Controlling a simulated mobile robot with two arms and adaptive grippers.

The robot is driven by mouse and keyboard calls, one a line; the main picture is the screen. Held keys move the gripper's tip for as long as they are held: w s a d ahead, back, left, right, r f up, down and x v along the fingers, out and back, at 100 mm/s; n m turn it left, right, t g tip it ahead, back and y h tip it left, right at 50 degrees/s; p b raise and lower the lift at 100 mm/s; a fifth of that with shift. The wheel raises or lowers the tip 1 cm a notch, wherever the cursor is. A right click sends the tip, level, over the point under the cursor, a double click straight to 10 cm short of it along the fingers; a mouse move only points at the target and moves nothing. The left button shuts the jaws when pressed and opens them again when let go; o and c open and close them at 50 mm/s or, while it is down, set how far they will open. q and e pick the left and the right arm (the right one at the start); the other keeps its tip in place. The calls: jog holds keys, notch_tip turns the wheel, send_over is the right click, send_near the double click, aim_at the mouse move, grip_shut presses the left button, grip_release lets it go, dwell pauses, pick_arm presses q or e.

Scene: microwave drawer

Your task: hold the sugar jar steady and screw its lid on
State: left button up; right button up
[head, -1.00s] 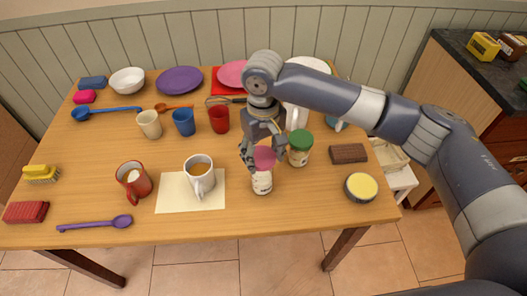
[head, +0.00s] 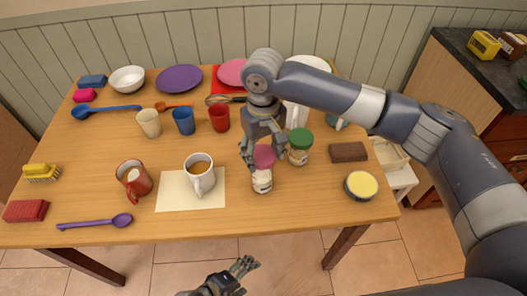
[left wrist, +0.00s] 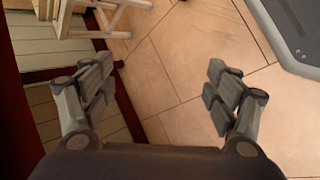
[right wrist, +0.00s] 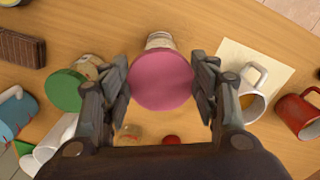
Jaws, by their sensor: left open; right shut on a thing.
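The sugar jar (head: 262,182) is a small pale jar, upright near the table's front edge, right of the paper mat. Its pink lid (right wrist: 161,79) is held between the fingers of my right gripper (right wrist: 161,84), at the jar's top. I cannot tell whether lid and jar touch. In the head view the lid (head: 265,154) is partly hidden by the fingers; in the right wrist view the jar (right wrist: 160,40) shows beyond the lid. My left gripper (head: 232,274) is open and empty in front of the table, away from the jar; its wrist view shows only floor and furniture between the fingers.
A green-lidded jar (head: 299,155) stands close right of the sugar jar. A white mug (head: 199,178) stands on the paper mat (head: 170,198) to its left. A yellow-topped tin (head: 360,187) is farther right. The table front near the jar is clear.

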pick_arm(q)
jog(key=d+r+n+h, duration=0.35)
jog(key=d+r, duration=0.65)
jog(key=r, duration=0.5)
jog(key=n+t+h, duration=0.2)
jog(key=n+t, duration=0.1)
jog(key=n, duration=0.9)
send_near(254, 185)
jog(key=shift+w+d+r+y, duration=0.15)
jog(key=shift+w+d, duration=0.15)
jog(key=shift+d, duration=0.15)
jog(key=shift+w+d+f+y, duration=0.1)
jog(key=shift+w+d, duration=0.2)
jog(key=shift+d, duration=0.15)
jog(key=x, duration=0.9)
jog(key=shift+w+d, duration=0.15)
jog(key=shift+d, duration=0.2)
jog(key=c, duration=1.1)
jog(key=shift+f, duration=0.2)
